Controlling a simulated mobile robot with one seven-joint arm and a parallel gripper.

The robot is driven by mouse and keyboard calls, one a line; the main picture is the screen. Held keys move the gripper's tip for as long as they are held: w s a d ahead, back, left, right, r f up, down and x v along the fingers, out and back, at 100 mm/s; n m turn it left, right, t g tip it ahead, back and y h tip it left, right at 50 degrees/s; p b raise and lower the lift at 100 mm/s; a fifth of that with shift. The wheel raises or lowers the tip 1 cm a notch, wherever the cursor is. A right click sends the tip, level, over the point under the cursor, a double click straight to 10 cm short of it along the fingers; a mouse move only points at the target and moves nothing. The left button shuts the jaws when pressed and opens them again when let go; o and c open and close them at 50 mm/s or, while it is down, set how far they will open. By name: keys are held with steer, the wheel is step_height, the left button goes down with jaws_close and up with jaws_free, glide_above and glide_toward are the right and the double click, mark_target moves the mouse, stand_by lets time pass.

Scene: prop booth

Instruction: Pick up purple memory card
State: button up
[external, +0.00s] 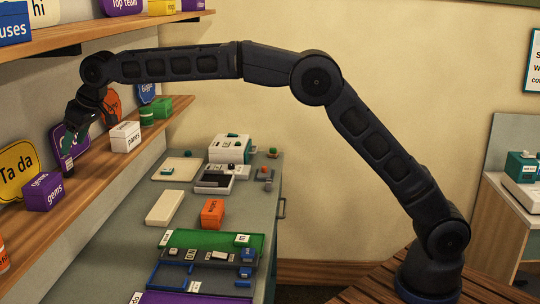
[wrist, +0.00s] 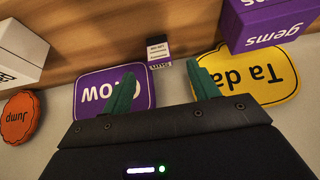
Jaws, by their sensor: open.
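A small card with a dark end, a white label and a purplish band, apparently the purple memory card (wrist: 159,48), is on the wooden shelf in the wrist view. It lies ahead of my gripper (wrist: 164,84), roughly in line with the gap between the green fingertips. My gripper is open, with nothing between its fingers. In the external view my gripper (external: 70,141) hangs over the middle shelf, with a small dark item that appears to be the card (external: 68,167) just below it. Its purple colour is hard to make out there.
A purple "Wow" sign (wrist: 88,92) and a yellow "Ta da" sign (wrist: 262,85) flank the card. A purple "gems" box (external: 43,192) and a white box (external: 125,137) stand on the shelf (external: 95,187). An upper shelf (external: 110,30) runs above; a counter holds several items.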

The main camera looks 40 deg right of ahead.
mark_target(69, 160)
steer(key=x, duration=0.8)
steer(key=shift+w+f, duration=0.15)
steer(key=shift+f, duration=0.05)
steer(key=shift+c, duration=0.2)
steer(key=c, duration=1)
